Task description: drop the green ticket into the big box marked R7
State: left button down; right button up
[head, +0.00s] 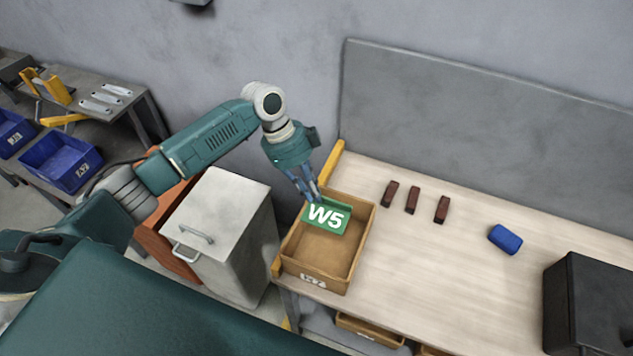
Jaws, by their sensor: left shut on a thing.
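My left gripper (309,196) points down and is shut on the ticket's upper edge. It holds the ticket over the back part of an open wooden box (361,244) on the left end of the table. I cannot tell whether the ticket touches the box. The box's front has a small white label (313,281) that I cannot read surely, so I see no clear R7. My right gripper is not in view.
Several brown blocks (412,200), a blue object (505,239) and a black case (592,305) sit on the table (450,265). A grey lidded bin (226,235) stands left of it. Blue bins (62,161) are at far left. The table's middle is clear.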

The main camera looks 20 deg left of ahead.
pick_arm(q)
notch_tip(320, 180, down, 5)
jog(key=b, duration=0.4)
jog(key=shift+s+f+b, duration=0.1)
jog(key=shift+f+b, duration=0.05)
jog(key=shift+b, duration=0.2)
jog(key=c, duration=1.7)
grip_release()
jog(key=shift+f, duration=0.1)
jog(key=v, duration=1.2)
